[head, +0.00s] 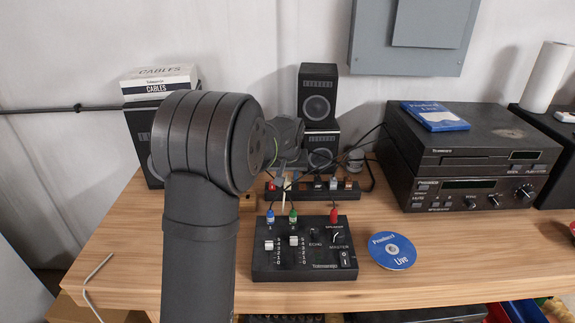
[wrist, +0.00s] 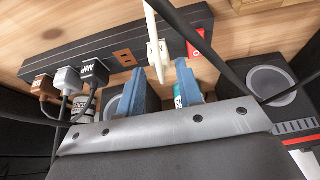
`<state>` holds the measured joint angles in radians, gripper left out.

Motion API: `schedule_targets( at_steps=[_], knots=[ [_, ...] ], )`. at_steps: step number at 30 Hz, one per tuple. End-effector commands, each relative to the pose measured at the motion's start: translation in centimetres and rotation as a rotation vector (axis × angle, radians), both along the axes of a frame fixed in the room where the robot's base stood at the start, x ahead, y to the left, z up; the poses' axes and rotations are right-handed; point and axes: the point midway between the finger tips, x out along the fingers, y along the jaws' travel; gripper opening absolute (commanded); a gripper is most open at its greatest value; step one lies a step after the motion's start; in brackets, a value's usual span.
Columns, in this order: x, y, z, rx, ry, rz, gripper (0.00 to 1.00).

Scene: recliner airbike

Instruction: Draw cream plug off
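The cream plug (wrist: 153,48) sits at the power strip (wrist: 70,62), between an empty socket and the red switch (wrist: 198,42). Its pale cord runs up past the strip in the wrist view. My gripper (wrist: 160,68) is open, with one blue finger on each side of the cream plug's line. I see gaps beside the plug; I cannot tell how deep it lies between the fingertips. In the head view the cream plug (head: 286,186) shows as a small pale shape at the left of the strip (head: 312,195), and my arm hides most of the gripper.
Black, grey and brown plugs (wrist: 68,79) stand in the same strip, their cords nearby. A black cable (wrist: 190,38) crosses close to the fingers. Speakers (head: 318,95) stand behind; a mixer (head: 304,250) with coloured plugs is in front. Stacked audio units (head: 460,150) stand right.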

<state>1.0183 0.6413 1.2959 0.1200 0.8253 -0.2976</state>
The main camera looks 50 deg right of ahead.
Motion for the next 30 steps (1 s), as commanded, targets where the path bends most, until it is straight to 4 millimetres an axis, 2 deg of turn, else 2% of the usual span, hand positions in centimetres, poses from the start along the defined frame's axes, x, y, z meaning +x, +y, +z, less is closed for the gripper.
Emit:
schedule_targets(
  at_steps=[3, 7, 18, 23, 30],
  knots=[
    [0.5, -0.5, -1.6, 0.001, 0.001, 0.000, 0.33],
    [0.8, -0.7, -2.6, 0.000, 0.000, 0.000, 0.33],
    [0.9, -0.9, -3.0, -0.001, -0.001, 0.000, 0.33],
    [0.9, -0.9, -2.9, -0.001, -0.001, 0.000, 0.01],
    [0.9, -0.9, -2.9, -0.001, -0.001, 0.000, 0.00]
  ],
)
